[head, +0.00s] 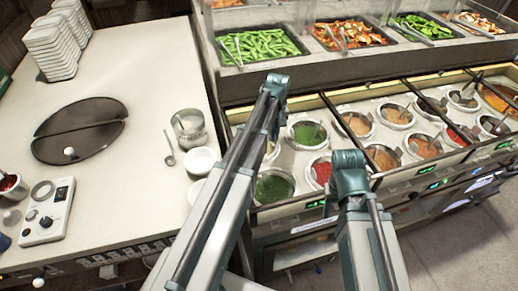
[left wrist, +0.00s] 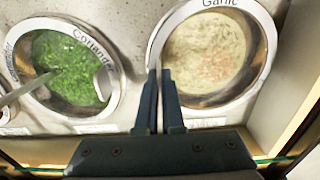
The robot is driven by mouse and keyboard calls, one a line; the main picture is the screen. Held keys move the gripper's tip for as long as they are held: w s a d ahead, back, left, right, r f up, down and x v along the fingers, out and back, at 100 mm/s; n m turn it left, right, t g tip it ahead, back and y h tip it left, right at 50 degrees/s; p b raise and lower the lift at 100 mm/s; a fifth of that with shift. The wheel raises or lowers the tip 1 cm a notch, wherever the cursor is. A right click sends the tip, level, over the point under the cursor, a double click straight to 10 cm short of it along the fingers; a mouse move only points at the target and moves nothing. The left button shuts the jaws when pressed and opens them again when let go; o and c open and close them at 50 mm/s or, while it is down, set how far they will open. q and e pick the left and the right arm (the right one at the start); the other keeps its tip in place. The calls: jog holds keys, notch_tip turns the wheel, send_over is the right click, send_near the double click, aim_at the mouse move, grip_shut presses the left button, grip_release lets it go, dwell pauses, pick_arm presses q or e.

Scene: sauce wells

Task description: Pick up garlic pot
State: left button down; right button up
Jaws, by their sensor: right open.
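The garlic pot (left wrist: 210,50) is a round steel pot with pale, speckled contents and a "Garlic" label on its rim, at the upper right of the left wrist view. My left gripper (left wrist: 160,72) has its two dark fingers close together at the pot's left rim, with the rim wall in the narrow gap between them. The pot sits level in the counter. In the head view only a sliver of it may show behind my left arm, and that gripper is hidden. My right gripper is not visible in either view.
The coriander pot (left wrist: 75,70) with a spoon stands left of the garlic pot, and a counter wall (left wrist: 290,75) stands close on its right. More sauce pots (head: 382,156) fill the wells. A white bowl (head: 200,160) and a glass jar (head: 189,128) stand on the left counter.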

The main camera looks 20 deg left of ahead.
pick_arm(q)
jog(key=shift+r, duration=0.15)
notch_tip(320, 180, up, 18)
jog(key=p, duration=1.8)
jog(key=shift+r+p, duration=0.95)
jog(key=shift+p, duration=0.2)
